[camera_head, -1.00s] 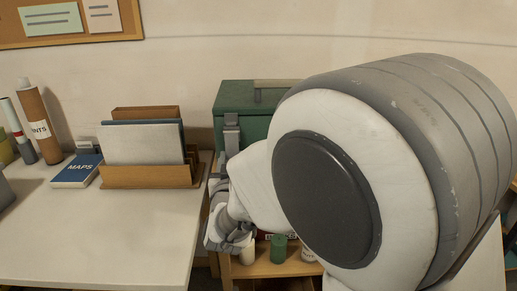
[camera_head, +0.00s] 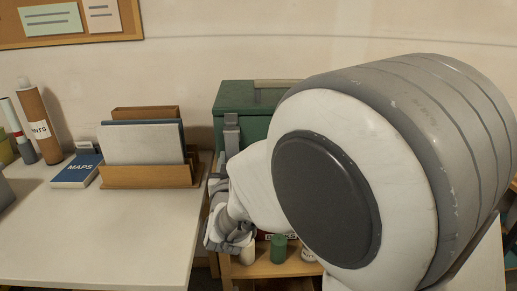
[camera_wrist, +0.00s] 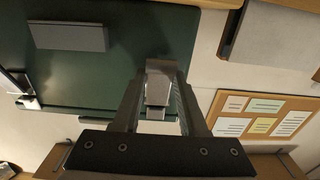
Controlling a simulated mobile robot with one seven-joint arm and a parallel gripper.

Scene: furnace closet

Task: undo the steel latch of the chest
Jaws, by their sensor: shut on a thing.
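The dark green chest (camera_head: 258,97) stands beyond the desk in the head view, partly hidden by my arm. Its steel latch (camera_head: 231,132) is a grey strip on the chest's front, near the left side. In the wrist view the green chest (camera_wrist: 100,70) fills the upper left, and the grey latch (camera_wrist: 160,75) lies between my fingertips. My gripper (camera_wrist: 159,92) is shut on the latch, one finger at each side. In the head view my wrist is low in front of the chest and the fingertips are hard to make out.
The white desk (camera_head: 100,240) at left carries a wooden file rack (camera_head: 150,177), a blue book (camera_head: 78,171) and a cardboard tube (camera_head: 38,125). A wooden shelf (camera_head: 262,270) under the chest holds a green jar (camera_head: 279,247) and other small items. A notice board (camera_wrist: 262,117) hangs on the wall.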

